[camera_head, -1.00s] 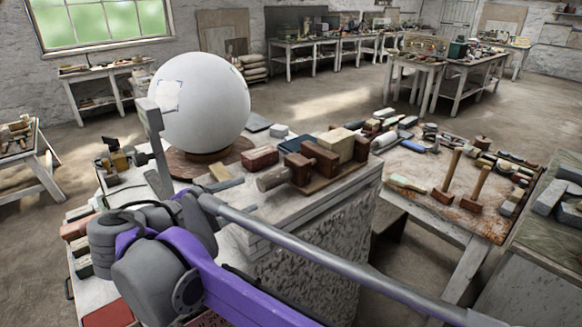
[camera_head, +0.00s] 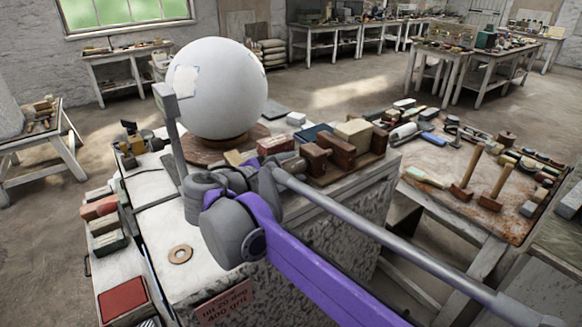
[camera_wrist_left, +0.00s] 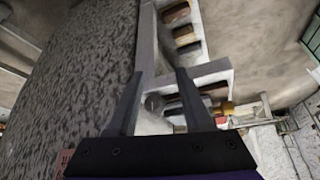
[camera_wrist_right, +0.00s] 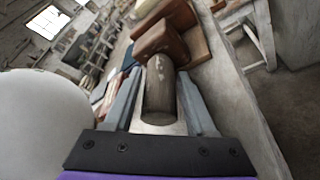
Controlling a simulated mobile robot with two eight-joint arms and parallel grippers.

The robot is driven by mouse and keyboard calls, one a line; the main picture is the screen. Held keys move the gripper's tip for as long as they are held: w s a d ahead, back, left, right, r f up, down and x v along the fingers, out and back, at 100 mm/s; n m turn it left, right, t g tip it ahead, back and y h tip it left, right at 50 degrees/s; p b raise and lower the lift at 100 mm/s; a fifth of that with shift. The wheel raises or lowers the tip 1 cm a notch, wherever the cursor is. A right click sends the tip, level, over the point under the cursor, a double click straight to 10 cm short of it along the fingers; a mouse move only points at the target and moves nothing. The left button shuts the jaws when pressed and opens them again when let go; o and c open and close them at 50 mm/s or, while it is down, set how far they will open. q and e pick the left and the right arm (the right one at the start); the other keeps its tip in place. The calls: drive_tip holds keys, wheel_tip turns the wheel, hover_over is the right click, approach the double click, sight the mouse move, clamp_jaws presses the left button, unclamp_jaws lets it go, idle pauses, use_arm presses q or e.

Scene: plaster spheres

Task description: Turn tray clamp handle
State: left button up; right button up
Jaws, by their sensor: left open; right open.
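The tray clamp (camera_head: 333,150), dark reddish-brown wooden blocks, sits on the plinth top right of the big white sphere (camera_head: 217,88). Its round wooden handle (camera_wrist_right: 158,92) points toward my right gripper (camera_wrist_right: 160,78) in the right wrist view. The open fingers lie on either side of it; I cannot tell whether they touch it. My left gripper (camera_wrist_left: 160,75) is open and empty beside the plinth's speckled side (camera_wrist_left: 75,70), and is out of the head view.
The sphere stands on a round brown base (camera_head: 205,152), close left of my right gripper. A grey metal post (camera_head: 172,125) rises beside it. A flat tan ring (camera_head: 180,254) lies on the plinth's front top. A worktable with mallets (camera_head: 466,185) stands to the right.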

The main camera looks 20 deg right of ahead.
drive_tip(key=shift+w+d, duration=0.1)
drive_tip(key=shift+d, duration=0.05)
clamp_jaws()
use_arm(q)
drive_tip(key=shift+w+r, duration=0.1)
drive_tip(key=shift+r, duration=0.1)
use_arm(e)
drive_tip(key=m+t+p, duration=0.1)
drive_tip(key=m, duration=0.2)
drive_tip(key=shift+t, duration=0.4)
use_arm(q)
drive_tip(key=shift+w+r+p, duration=0.4)
drive_tip(key=shift+r, duration=0.45)
drive_tip(key=shift+w+r+p, duration=0.35)
drive_tip(key=shift+r+p, duration=0.05)
drive_tip(key=shift+r, duration=0.45)
use_arm(e)
drive_tip(key=shift+m+t+h, duration=0.4)
drive_tip(key=shift+m+t, duration=0.2)
drive_tip(key=shift+m, duration=1)
